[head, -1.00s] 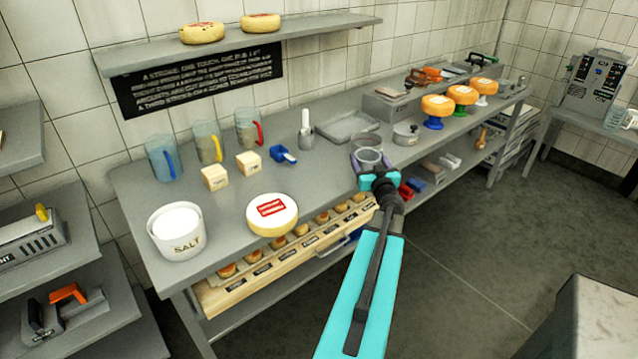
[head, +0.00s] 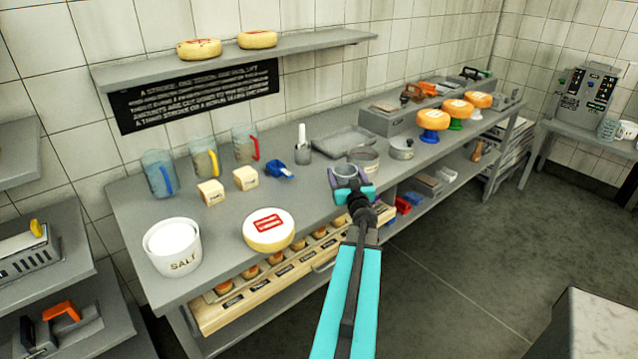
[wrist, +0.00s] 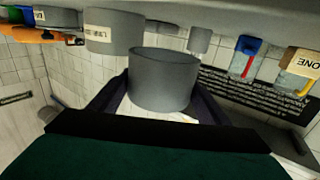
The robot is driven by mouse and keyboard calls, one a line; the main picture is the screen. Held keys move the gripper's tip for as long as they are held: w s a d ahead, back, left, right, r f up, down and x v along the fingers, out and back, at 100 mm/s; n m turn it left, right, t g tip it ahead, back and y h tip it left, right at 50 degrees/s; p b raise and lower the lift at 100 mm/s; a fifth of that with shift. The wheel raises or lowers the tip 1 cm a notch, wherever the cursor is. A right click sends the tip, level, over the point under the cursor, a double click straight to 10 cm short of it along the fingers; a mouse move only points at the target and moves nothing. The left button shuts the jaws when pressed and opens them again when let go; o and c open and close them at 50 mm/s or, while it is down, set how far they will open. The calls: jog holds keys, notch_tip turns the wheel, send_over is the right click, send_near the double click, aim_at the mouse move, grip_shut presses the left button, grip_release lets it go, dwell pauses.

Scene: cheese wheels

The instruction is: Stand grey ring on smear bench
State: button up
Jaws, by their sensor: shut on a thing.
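My gripper (head: 350,184) is shut on a grey ring (head: 346,171), a short open cylinder. In the wrist view the grey ring (wrist: 163,80) sits between the two dark fingers (wrist: 160,105). It is at the front edge of the long grey bench (head: 318,193). I cannot tell whether its lower rim touches the bench top. A second grey ring (head: 364,157) stands just behind and to the right; it also shows in the wrist view with a label (wrist: 115,32). The bench has a dark sign (head: 200,97) on the wall behind it.
A white salt tub (head: 172,247), a cheese wheel (head: 269,230), two pale blocks, a blue scoop (head: 280,170) and jugs (head: 160,174) occupy the bench's left. A shallow tray (head: 343,141) lies behind the rings. A lidded pot (head: 401,148) and cheeses on coloured stands are rightward.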

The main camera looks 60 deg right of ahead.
jog(key=w+a, duration=0.1)
jog(key=w, duration=0.1)
jog(key=w+a, duration=0.1)
jog(key=w, duration=0.2)
jog(key=w+a, duration=0.1)
jog(key=w, duration=0.1)
jog(key=shift+w+a+f+b, duration=0.1)
jog(key=shift+w+f+b, duration=0.2)
jog(key=shift+f, duration=0.1)
jog(key=shift+w+a+f, duration=0.1)
jog(key=shift+w+a, duration=0.1)
jog(key=shift+w, duration=0.15)
jog(key=shift+w+a+f, duration=0.1)
jog(key=shift+w+f, duration=0.1)
jog(key=shift+w, duration=0.1)
jog(key=shift+s+f, duration=0.1)
jog(key=shift+f, duration=1.45)
jog(key=shift+f, duration=0.1)
jog(key=o, duration=1.1)
